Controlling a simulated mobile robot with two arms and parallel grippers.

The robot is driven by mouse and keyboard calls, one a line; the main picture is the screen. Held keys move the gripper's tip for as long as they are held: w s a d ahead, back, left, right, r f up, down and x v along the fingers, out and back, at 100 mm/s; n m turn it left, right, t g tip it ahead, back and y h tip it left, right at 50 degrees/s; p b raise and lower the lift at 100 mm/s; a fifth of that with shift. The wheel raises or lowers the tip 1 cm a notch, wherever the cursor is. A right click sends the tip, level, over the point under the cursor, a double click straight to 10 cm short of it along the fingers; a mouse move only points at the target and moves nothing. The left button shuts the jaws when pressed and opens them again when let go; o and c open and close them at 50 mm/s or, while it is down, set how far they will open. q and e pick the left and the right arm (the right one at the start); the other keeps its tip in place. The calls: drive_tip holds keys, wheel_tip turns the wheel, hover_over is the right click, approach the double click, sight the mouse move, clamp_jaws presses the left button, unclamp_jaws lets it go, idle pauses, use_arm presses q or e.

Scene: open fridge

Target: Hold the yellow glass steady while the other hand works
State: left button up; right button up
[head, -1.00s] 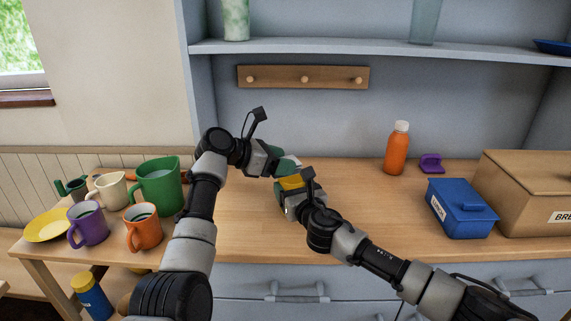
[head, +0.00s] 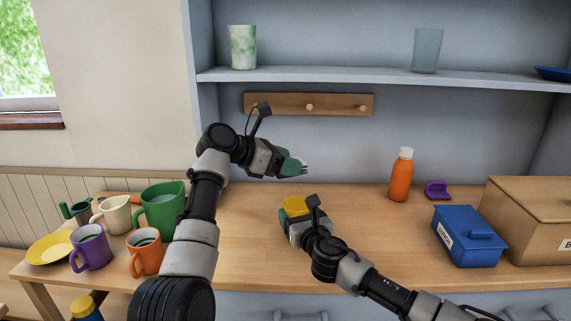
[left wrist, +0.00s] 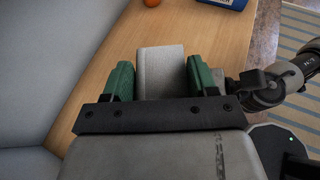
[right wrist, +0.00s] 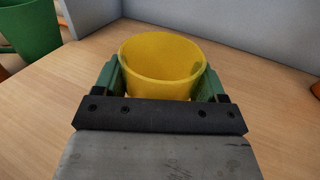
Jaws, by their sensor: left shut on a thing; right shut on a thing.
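The yellow glass (head: 295,206) is upright near the middle of the wooden counter. My right gripper (head: 291,228) is shut around its sides. In the right wrist view the yellow glass (right wrist: 160,75) sits between the two green fingers, open rim up, and no contents show in it. I cannot tell whether its base touches the counter. My left gripper (head: 294,165) is above and behind the glass, apart from it. In the left wrist view it is shut on a pale grey block-like thing (left wrist: 161,70), which shows only as a small pale tip in the head view.
At the left stand a green pitcher (head: 160,208), an orange mug (head: 145,255), a purple mug (head: 91,250), a cream mug (head: 114,214) and a yellow plate (head: 48,248). At the right are an orange bottle (head: 401,178) and a blue box (head: 467,242). The counter between is clear.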

drive_tip(key=o, duration=1.1)
